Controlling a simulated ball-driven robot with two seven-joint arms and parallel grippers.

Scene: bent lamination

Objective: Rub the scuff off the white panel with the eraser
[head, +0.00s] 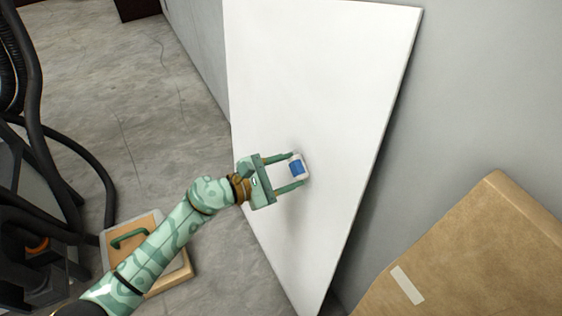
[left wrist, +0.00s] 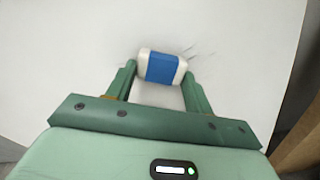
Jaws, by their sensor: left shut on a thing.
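The white panel (head: 310,60) leans against the grey wall, tilted, and fills most of the left wrist view (left wrist: 240,40). My left gripper (head: 297,170) is shut on the eraser (head: 298,167), a white block with a blue sleeve, held at the panel's face. In the left wrist view the eraser (left wrist: 162,67) sits between the two green fingers (left wrist: 160,80). I cannot tell for sure whether it touches the panel. The scuff (left wrist: 190,50) shows as a few thin dark marks just beyond the eraser's upper right corner. My right gripper is not in view.
A cardboard box (head: 460,250) with a pale label stands at the lower right, near the panel. A wooden-edged thing with a green handle (head: 130,237) lies on the concrete floor (head: 130,110) at the lower left. Black hoses (head: 75,140) and machinery are at the far left.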

